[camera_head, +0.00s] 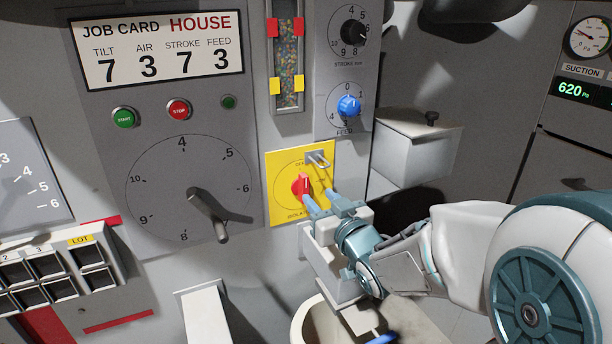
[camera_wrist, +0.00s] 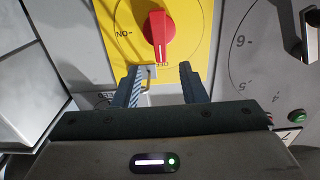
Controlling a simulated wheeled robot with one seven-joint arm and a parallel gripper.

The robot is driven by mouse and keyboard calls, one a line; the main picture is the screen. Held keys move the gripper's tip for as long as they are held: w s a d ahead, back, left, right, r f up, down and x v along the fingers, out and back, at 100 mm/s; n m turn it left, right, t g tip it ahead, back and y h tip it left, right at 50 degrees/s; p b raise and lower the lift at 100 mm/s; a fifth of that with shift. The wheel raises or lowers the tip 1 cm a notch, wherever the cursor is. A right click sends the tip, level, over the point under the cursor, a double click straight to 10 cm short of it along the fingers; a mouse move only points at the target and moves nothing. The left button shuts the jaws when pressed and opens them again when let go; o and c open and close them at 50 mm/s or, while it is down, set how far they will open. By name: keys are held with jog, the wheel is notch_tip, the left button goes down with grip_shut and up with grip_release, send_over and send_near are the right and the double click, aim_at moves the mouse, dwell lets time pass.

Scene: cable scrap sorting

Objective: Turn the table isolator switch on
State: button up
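The isolator switch is a red rotary knob (camera_head: 302,185) on a yellow plate (camera_head: 279,208) on the machine front. In the wrist view, the knob (camera_wrist: 158,36) has a white line that points toward the upside-down OFF lettering; ON is to the left there. A metal hasp (camera_head: 317,158) is at the plate's upper right, and part of it shows between my fingers in the wrist view. My gripper (camera_head: 322,200) is in front of the plate, close to the knob's lower right. Its fingers (camera_wrist: 160,75) are apart, with the knob beyond their tips, not between them.
The large dial with a grey handle (camera_head: 208,213) is left of the plate. The blue feed knob (camera_head: 348,106) is above right, and a grey box (camera_head: 416,145) juts out at right. A pale bin (camera_head: 303,325) is below my gripper. START (camera_head: 124,117) and STOP (camera_head: 178,110) buttons sit upper left.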

aim_at(306, 184)
jog(key=x, duration=0.7)
jog(key=shift+w+a, duration=0.1)
jog(key=shift+w, duration=0.05)
grip_shut()
